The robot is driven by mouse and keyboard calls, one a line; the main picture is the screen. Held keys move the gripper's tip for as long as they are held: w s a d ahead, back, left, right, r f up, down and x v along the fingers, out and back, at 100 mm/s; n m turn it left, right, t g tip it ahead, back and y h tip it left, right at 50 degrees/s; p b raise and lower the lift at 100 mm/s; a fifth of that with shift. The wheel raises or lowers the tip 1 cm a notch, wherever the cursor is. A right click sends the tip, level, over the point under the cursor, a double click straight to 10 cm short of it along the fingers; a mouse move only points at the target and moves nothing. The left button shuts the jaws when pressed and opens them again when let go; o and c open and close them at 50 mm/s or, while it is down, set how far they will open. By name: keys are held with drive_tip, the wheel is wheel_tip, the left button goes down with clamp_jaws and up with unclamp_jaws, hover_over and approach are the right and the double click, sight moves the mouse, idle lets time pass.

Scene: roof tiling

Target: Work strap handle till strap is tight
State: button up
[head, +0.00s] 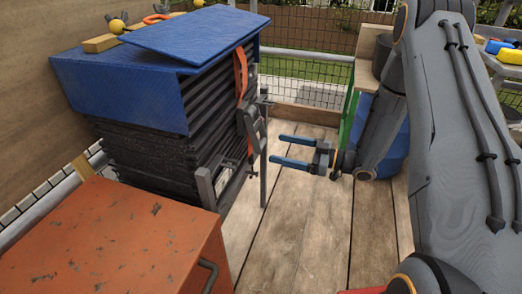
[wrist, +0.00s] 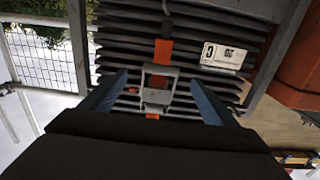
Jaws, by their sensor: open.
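An orange strap (head: 241,72) runs down the front of a stack of dark ribbed tiles (head: 150,155), from under a blue tarp (head: 120,85). A grey ratchet buckle with its handle (head: 255,130) sits on the strap. In the wrist view the strap (wrist: 162,52) enters the ratchet handle (wrist: 158,88), a grey frame close to the stack. My gripper (head: 280,150) is open, with blue fingers pointing at the ratchet. In the wrist view the fingers (wrist: 155,98) stand on either side of the handle, apart from it.
Grey posts (head: 263,165) stand at the stack's front corners. A worn orange box (head: 110,240) with a handle is at the lower left. A blue barrel (head: 385,135) stands behind my arm. Wooden planks (head: 300,215) give free floor, with a mesh fence (head: 310,70) beyond.

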sight(264, 144)
drive_tip(key=x, duration=0.7)
drive_tip(key=shift+a+b, duration=0.35)
drive_tip(key=shift+b, duration=0.05)
drive_tip(key=c, duration=1.5)
drive_tip(key=shift+d+r, duration=0.1)
drive_tip(key=shift+r, duration=0.05)
